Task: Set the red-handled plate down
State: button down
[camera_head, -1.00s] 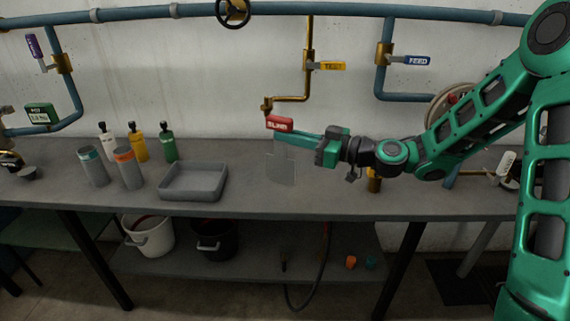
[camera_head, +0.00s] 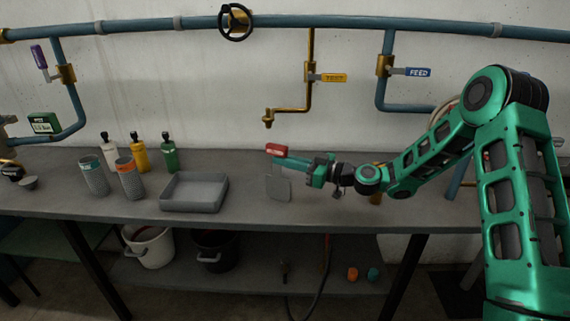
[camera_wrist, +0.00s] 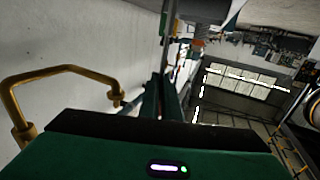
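The plate is a thin, grey, see-through-looking square (camera_head: 279,188) with a red labelled handle (camera_head: 276,149) at its top. It hangs upright under the handle, over the middle of the grey bench. My gripper (camera_head: 284,161) reaches in from the right, its green fingers shut on the plate at the handle. I cannot tell whether the plate's lower edge touches the bench. In the wrist view the dark green fingers (camera_wrist: 165,100) lie close together; the plate is hardly visible there.
A grey tray (camera_head: 194,207) sits left of the plate. Two grey cups (camera_head: 129,181) and several bottles (camera_head: 140,153) stand further left. A brass outlet (camera_head: 268,120) hangs above and behind.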

jog(key=shift+f, duration=0.25)
jog(key=c, duration=2)
grip_release()
jog(key=shift+d, duration=0.1)
jog(key=v, duration=1.2)
jog(key=shift+s, duration=0.15)
